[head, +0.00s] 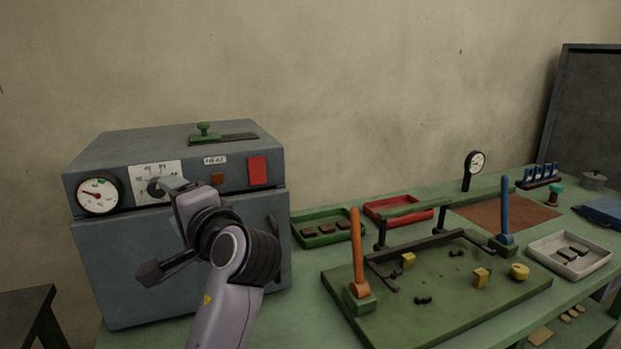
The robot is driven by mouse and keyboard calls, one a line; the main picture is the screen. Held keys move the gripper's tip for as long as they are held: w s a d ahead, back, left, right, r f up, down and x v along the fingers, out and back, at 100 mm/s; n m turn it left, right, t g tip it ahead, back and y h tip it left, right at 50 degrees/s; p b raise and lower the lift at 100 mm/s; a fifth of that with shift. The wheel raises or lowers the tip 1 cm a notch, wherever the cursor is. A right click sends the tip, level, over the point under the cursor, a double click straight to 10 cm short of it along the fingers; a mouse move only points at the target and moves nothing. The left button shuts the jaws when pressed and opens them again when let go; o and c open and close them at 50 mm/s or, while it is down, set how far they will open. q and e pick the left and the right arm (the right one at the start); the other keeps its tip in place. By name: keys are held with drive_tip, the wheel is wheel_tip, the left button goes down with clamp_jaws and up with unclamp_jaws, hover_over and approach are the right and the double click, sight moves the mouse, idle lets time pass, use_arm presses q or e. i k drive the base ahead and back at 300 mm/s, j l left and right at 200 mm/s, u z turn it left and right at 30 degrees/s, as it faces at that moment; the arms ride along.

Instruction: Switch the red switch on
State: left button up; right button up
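A grey metal box (180,250) stands at the left end of the bench. A red rectangular switch (257,170) sits at the upper right of its front panel; whether it is on or off I cannot tell. A smaller orange-red square (217,178) lies left of it, under a label reading HEAT (215,160). My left gripper (165,187) is at the panel, over the dial plate (143,173) and its knob, left of the red switch and apart from it. Its fingers are seen from behind, and whether they touch the knob is hidden. My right gripper is out of view.
A round gauge (98,195) is at the panel's left. A green-knobbed slide (206,133) is on the box top. Right of the box are a green tray (327,228), a red tray (398,210) and a green board (450,305) with an upright orange lever (356,250) and blue lever (505,220).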

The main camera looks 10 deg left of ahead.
sight(256, 165)
drive_tip(key=k+l, duration=0.7)
drive_tip(key=k, duration=0.2)
